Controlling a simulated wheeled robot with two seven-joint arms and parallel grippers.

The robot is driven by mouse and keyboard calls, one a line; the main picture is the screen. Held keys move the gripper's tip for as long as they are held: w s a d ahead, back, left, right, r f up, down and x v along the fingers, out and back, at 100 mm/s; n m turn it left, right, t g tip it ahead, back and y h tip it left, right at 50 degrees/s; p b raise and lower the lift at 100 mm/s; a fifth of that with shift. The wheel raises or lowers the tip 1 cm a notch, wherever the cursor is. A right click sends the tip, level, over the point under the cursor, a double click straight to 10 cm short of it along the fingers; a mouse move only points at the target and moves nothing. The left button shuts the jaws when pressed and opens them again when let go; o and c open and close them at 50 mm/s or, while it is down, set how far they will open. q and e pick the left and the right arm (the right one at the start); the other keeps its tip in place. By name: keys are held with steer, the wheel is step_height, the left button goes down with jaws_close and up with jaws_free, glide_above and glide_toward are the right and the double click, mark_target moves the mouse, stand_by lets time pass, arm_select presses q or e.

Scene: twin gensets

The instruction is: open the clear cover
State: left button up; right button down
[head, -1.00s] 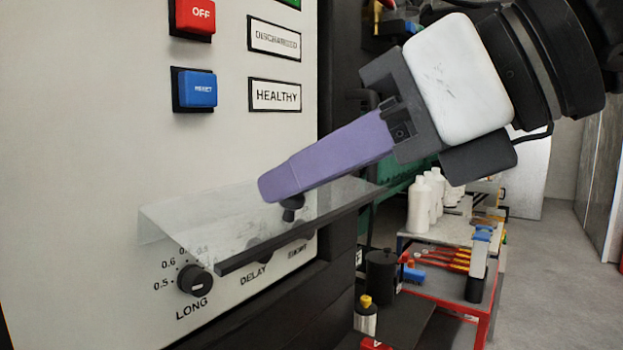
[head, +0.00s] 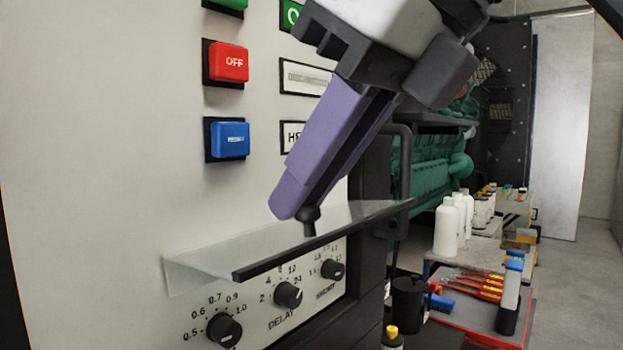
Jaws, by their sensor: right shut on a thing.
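The clear cover (head: 225,254) is a see-through flap on the panel, standing out from it above the row of dials. Its dark front bar (head: 265,266) slopes up to the right. A small black knob (head: 309,216) stands on the cover. My right gripper (head: 296,205), with purple fingers, comes down from the upper right and is shut on this knob. The fingertips hide the knob's upper part. The dials, such as the left dial (head: 225,331) and the middle dial (head: 288,295), show uncovered below the flap. My left gripper is not in view.
Above the cover are a blue button (head: 230,139), a red OFF button (head: 229,62) and label plates. To the right, a red cart (head: 476,330) carries tools, and white bottles (head: 447,229) stand behind it. A dark upright handle (head: 402,180) stands beside the panel edge.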

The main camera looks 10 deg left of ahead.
steer(key=shift+f, duration=0.35)
steer(key=c, duration=2.1)
jaws_free()
steer(key=o, duration=0.4)
steer(key=shift+a, duration=0.2)
steer(key=shift+o, duration=0.2)
steer(key=shift+d+r, duration=0.1)
steer(key=shift+r, duration=0.1)
steer(key=shift+d+r, duration=0.2)
steer(key=shift+r, duration=0.15)
steer(key=v, duration=0.9)
steer(key=shift+r, duration=0.2)
steer(key=shift+s, duration=0.15)
